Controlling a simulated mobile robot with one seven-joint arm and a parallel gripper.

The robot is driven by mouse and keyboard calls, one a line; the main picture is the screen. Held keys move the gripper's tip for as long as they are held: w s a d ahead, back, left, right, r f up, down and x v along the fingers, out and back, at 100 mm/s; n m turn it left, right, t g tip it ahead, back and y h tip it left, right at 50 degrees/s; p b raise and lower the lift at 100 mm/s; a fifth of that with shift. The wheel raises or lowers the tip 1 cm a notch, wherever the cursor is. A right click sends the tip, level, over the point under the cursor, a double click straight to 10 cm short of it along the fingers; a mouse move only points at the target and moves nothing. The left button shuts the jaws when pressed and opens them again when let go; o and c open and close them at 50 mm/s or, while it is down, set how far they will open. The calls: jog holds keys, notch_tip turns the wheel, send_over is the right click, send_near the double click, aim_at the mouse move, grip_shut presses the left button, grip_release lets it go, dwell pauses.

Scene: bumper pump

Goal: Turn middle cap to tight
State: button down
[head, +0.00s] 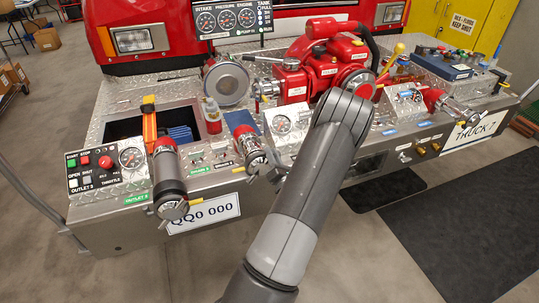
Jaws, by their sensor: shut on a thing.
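The middle outlet (241,124) has a red collar and slants down over the front edge of the bumper. Its metal cap (257,161) is at the lower end, with a short yellow handle beside it. My grey arm crosses the picture just right of this cap, bent at a joint over the panel. The left outlet (168,172) has a dark lugged cap (173,210). The right outlet (435,99) has a metal cap (459,115).
A gauge panel (101,170) with buttons stands at the bumper's left end. A red pump (318,68) and a round metal cover (227,83) stand behind the outlets. An open tray with an orange strap (150,128) is at left. Floor in front is clear, with dark mats (470,215) at right.

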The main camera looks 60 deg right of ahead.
jog(key=shift+s+d+f+m, duration=0.15)
jog(key=shift+f+m, duration=0.1)
jog(key=shift+m, duration=0.35)
jog(key=c, duration=1.3)
grip_release()
jog(key=v, duration=1.1)
